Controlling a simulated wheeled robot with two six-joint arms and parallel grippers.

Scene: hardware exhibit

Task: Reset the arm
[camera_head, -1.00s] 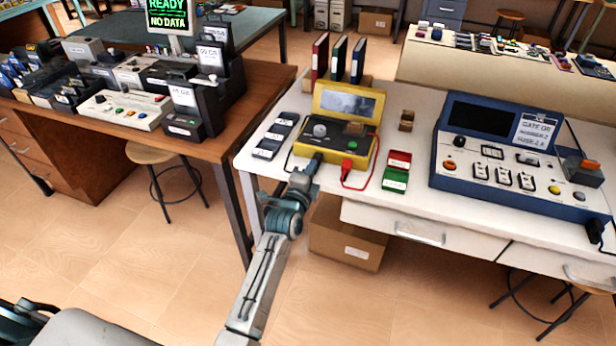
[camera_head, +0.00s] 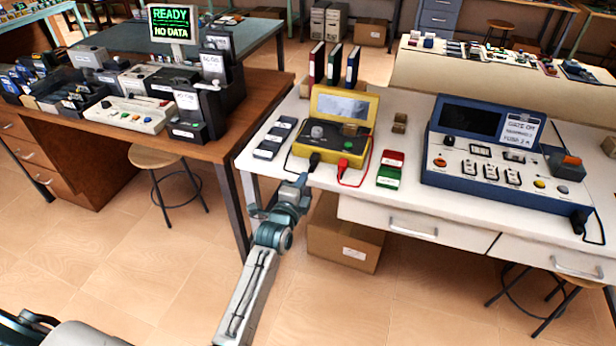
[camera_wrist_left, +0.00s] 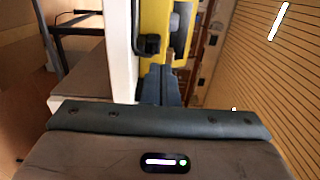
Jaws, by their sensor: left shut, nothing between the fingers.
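My left arm (camera_head: 258,275) reaches up from the bottom middle of the head view. Its gripper (camera_head: 303,181) is just off the front edge of the white table, close in front of a yellow tester case (camera_head: 360,150). In the left wrist view the gripper's dark fingers (camera_wrist_left: 160,85) are together and empty, pointing at the yellow case (camera_wrist_left: 154,22). A black plug (camera_head: 314,160) and a red plug (camera_head: 343,164) sit at the front of the case, apart from the fingers in the head view. My right gripper is not in view.
A blue console (camera_head: 490,175) stands on the right of the white table (camera_head: 405,105). A cardboard box (camera_head: 345,235) is below the table. A stool (camera_head: 155,158) stands left; the floor in front is clear.

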